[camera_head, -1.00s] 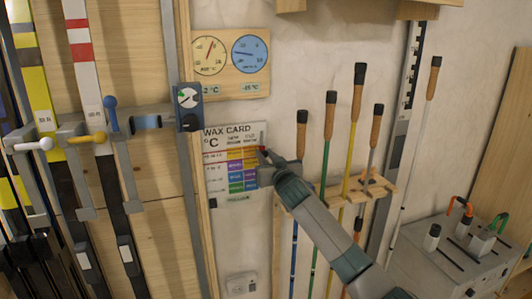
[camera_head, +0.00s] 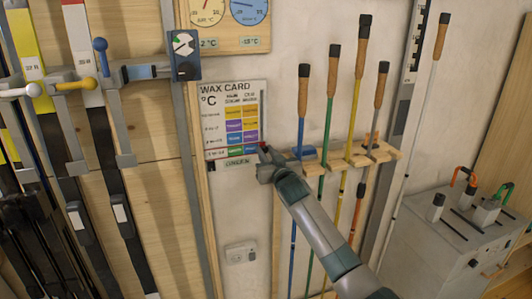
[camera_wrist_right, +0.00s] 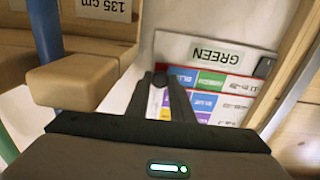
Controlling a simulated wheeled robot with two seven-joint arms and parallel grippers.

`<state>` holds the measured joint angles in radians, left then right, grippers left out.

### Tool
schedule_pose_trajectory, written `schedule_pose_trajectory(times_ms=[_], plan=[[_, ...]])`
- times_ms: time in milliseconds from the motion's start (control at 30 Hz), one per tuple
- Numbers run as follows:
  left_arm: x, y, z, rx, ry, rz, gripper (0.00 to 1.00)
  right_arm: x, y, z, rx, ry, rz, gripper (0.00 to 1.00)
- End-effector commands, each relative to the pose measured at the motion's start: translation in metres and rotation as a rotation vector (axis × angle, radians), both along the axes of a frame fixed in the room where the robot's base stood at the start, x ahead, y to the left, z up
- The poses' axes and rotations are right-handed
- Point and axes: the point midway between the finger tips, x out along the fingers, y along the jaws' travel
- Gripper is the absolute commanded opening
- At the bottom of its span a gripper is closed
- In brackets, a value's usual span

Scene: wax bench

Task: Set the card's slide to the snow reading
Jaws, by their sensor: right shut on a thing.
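The wax card (camera_head: 229,91) hangs on the wall, with rows of coloured cells and a vertical slot along its right edge. My right gripper (camera_head: 264,153) is shut on the slide's knob, of which a red bit (camera_head: 262,145) shows at the slot's lower part. The slide's red frame lies around the bottom row, and the word below it reads GREEN, upside down in the wrist view (camera_wrist_right: 220,58). The wrist view shows the right fingertips (camera_wrist_right: 160,80) closed together at the card, hiding the knob. My left gripper is not in view.
Two dials, white (camera_head: 208,10) and blue (camera_head: 249,10), sit above the card; their labels look like -2 °C and -15 °C. Ski poles (camera_head: 329,100) stand in a wooden rack (camera_head: 345,157) right of the card. Clamped skis are left; a grey box (camera_head: 460,238) is lower right.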

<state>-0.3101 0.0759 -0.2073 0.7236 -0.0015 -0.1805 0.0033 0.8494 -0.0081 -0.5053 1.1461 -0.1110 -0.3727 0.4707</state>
Motion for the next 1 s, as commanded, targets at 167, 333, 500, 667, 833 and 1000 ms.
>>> schedule_pose_trajectory(times_ms=[167,333,500,667,833,1000], plan=[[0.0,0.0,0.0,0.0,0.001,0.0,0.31,-0.001,0.0,-0.006,-0.002,0.008,0.0,0.0],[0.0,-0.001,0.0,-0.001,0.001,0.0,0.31,-0.001,0.0,-0.007,-0.003,0.01,-0.001,0.4],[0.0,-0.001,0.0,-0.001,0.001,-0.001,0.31,0.0,0.0,-0.005,-0.002,0.007,0.0,0.4],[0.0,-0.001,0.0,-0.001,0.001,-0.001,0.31,-0.001,0.0,-0.004,-0.002,0.006,0.0,0.4],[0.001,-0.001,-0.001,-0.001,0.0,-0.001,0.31,-0.005,-0.002,-0.005,-0.002,0.006,-0.001,0.4],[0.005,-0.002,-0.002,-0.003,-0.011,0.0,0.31,-0.016,-0.005,-0.004,-0.001,0.004,-0.001,0.4]])
